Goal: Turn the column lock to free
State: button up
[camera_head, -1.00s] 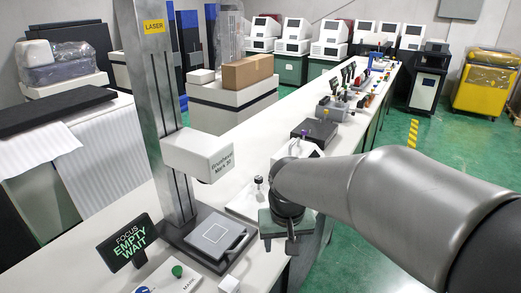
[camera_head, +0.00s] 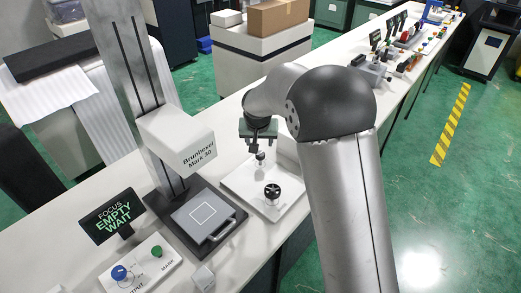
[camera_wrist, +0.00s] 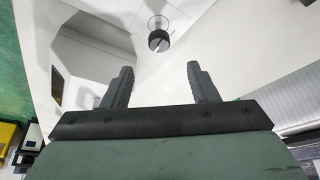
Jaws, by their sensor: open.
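A white plate (camera_head: 237,183) lies on the bench beside the laser marker. On it stands a small dark-topped knob on a stem (camera_head: 260,157), and nearer the camera a black handwheel (camera_head: 272,192). No readable label shows which of these is the column lock. My gripper (camera_head: 261,146) is over the small knob at the plate's far side, fingers down. In the wrist view my gripper (camera_wrist: 160,68) is open and empty. A dark round knob with a light stripe (camera_wrist: 158,40) shows ahead, between the finger directions and apart from them.
The laser marker's column (camera_head: 128,70), white head (camera_head: 178,140) and dark bed (camera_head: 215,235) stand left of the plate. A sign (camera_head: 112,216) reads "FOCUS EMPTY WAIT". A button box (camera_head: 140,265) with blue and green knobs sits in front. More small devices line the bench behind.

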aim_at(260, 154)
jog(key=p+x, duration=0.2)
jog(key=x, duration=0.8)
jog(key=shift+w, duration=0.1)
jog(key=shift+c, duration=0.3)
jog(key=shift+r, duration=0.1)
jog(key=c, duration=0.9)
